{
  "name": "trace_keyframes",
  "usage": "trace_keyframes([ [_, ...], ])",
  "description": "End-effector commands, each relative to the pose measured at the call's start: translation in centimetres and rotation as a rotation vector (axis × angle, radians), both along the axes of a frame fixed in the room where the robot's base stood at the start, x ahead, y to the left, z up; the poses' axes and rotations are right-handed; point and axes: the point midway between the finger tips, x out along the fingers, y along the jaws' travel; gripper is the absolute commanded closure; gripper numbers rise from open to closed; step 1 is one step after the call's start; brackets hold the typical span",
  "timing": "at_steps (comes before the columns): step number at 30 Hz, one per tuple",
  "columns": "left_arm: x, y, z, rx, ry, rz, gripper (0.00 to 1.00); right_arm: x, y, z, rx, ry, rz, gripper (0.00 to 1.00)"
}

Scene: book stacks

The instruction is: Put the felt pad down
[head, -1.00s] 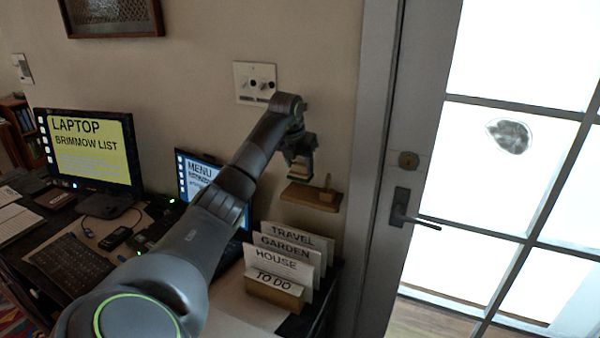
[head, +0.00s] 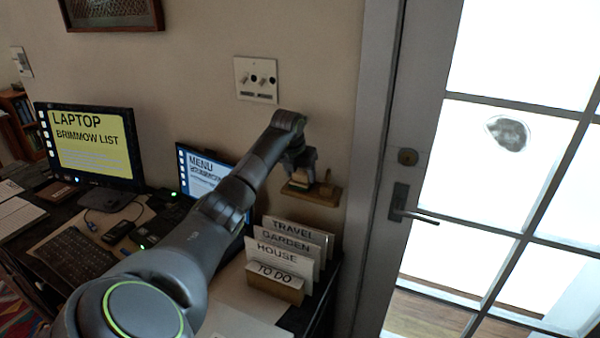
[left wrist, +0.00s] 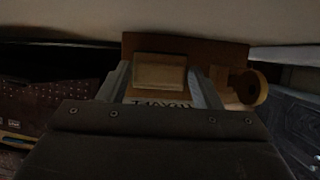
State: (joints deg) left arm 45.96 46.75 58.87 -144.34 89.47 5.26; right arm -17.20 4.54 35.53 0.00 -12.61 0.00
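The felt pad (head: 300,180) is a small tan block with a greenish part at the gripper. It is right at the small wooden wall shelf (head: 322,198); I cannot tell whether it touches the shelf. My left gripper (head: 300,168) is above the shelf, with its fingers on either side of the pad. In the left wrist view the pad (left wrist: 160,72) sits between the two fingers (left wrist: 162,88), in front of the brown shelf (left wrist: 190,42). The gripper looks shut on it. My right gripper is not in view.
A small wooden ring-like item (head: 326,189) stands on the shelf right of the pad, close to the finger. Below is a card holder (head: 275,285) with several labelled cards. Left are a laptop screen (head: 90,145) and a menu screen (head: 198,172). A door (head: 385,170) is at right.

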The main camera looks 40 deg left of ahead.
Motion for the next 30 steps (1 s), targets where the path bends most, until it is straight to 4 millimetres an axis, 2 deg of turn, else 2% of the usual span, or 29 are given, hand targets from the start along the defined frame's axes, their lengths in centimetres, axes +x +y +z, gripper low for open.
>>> trace_keyframes([
  [2,0.0,0.0,0.0,0.000,0.000,0.000,0.32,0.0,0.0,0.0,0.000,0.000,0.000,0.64],
  [9,0.0,0.0,0.1,0.000,0.000,0.000,0.32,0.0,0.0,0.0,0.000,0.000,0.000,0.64],
  [14,-0.1,0.0,0.8,0.002,-0.003,0.000,0.32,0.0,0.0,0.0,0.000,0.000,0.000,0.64],
  [17,-0.6,-0.1,2.1,0.002,-0.004,0.000,0.32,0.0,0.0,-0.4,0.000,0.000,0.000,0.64],
  [24,-2.5,-0.7,6.9,0.003,-0.005,0.000,0.32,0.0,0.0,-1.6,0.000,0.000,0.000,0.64],
  [30,-3.8,-1.2,10.1,0.001,-0.004,0.000,0.32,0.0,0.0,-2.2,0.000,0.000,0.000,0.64],
])
